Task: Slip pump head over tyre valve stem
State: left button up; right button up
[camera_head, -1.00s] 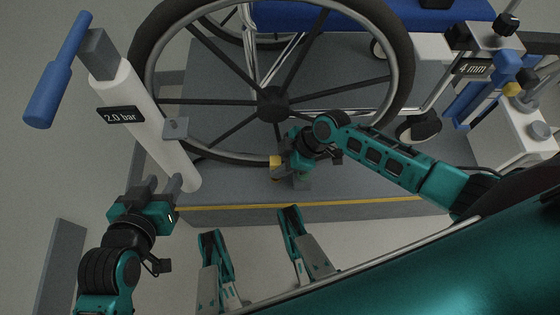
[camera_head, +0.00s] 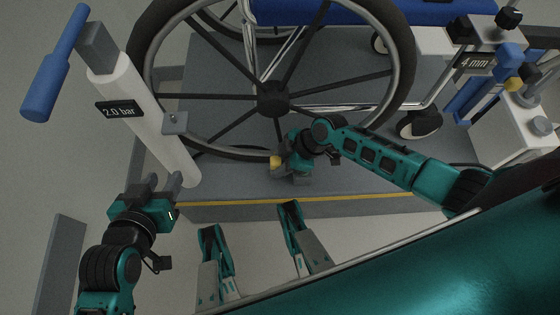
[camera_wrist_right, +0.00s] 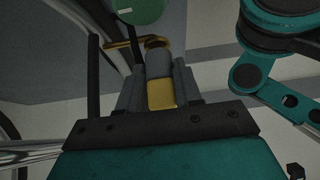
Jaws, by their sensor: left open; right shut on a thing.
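My right gripper (camera_head: 281,169) is at the bottom of the wheelchair wheel's black tyre (camera_head: 143,70). In the right wrist view it (camera_wrist_right: 158,88) is shut on the pump head (camera_wrist_right: 161,94), a yellow block with a grey rounded end pointing away from the palm. A thin gold-coloured curved piece (camera_wrist_right: 124,43) shows just beyond the fingertips; I cannot tell whether it is the valve stem or touches the pump head. The yellow part also shows in the head view (camera_head: 276,161). My left gripper (camera_head: 161,184) is open and empty beside the foot of the white pump.
The white pump (camera_head: 150,125) with a blue handle (camera_head: 54,70) and "2.0 bar" label leans at left. The wheel stands over a grey platform (camera_head: 345,185) with a yellow edge line. A white unit labelled "4 mm" (camera_head: 474,63) is at right. A green disc (camera_wrist_right: 140,9) shows in the wrist view.

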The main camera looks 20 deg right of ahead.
jog(key=shift+f, duration=0.25)
dwell(0.4)
pick_arm(q)
jog(key=shift+w+r, duration=0.1)
pick_arm(e)
jog(key=o, duration=1.2)
jog(key=shift+c, duration=0.2)
pick_arm(q)
jog(key=r+p, duration=0.1)
jog(key=p, duration=0.1)
jog(key=a+r+p, duration=0.1)
jog(key=p, duration=0.2)
jog(key=shift+s+a+r+y, duration=0.1)
jog(key=shift+s+a+y, duration=0.15)
jog(key=shift+s+y, duration=0.1)
pick_arm(e)
jog(key=v, duration=1.2)
jog(key=shift+d+r, duration=0.2)
jog(key=shift+r, duration=0.15)
